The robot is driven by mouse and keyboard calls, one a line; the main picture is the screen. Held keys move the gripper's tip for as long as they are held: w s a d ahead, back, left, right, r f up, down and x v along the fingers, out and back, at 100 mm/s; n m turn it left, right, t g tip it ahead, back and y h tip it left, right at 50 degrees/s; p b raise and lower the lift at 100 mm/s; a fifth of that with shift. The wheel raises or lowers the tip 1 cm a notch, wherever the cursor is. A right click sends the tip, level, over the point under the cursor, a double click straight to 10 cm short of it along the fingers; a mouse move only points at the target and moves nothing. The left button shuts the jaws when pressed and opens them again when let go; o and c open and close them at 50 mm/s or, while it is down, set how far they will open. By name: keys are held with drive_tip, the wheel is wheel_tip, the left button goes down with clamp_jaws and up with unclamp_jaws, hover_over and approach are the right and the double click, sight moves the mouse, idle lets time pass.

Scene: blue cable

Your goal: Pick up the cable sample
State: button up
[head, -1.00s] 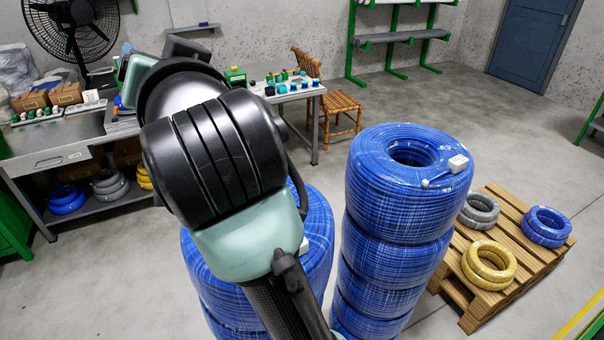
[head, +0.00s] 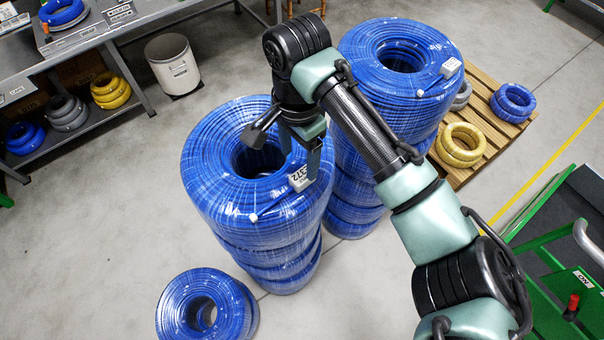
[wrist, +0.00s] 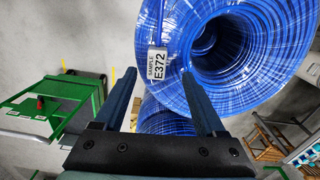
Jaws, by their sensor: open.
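A white tag reading SAMPLE E372 (wrist: 156,65) sits at the rim of the top blue cable coil (wrist: 245,75) in the wrist view. The tag (head: 300,178) lies on the right side of the top of the middle blue coil stack (head: 215,165) in the head view. A small white end shows nearer the coil's front. The cable between them is hard to tell from the coil. My gripper (head: 299,163) is open and points down just above the tag. In the wrist view my gripper (wrist: 160,80) has its two fingers apart, with the tag between their tips; contact cannot be told.
A second, taller blue coil stack (head: 385,110) stands close behind my gripper, with another white tag (head: 450,67). A lower blue coil (head: 205,305) stands in front. A wooden pallet (head: 490,110) holds small coils. A green cart (head: 550,250) is at right. Floor at left is clear.

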sight(301, 175)
drive_tip(key=f+p, duration=0.1)
drive_tip(key=f, duration=0.1)
drive_tip(key=f+p, duration=0.1)
drive_tip(key=f, duration=0.2)
drive_tip(key=shift+s+d, duration=0.2)
drive_tip(key=shift+f, duration=0.45)
clamp_jaws()
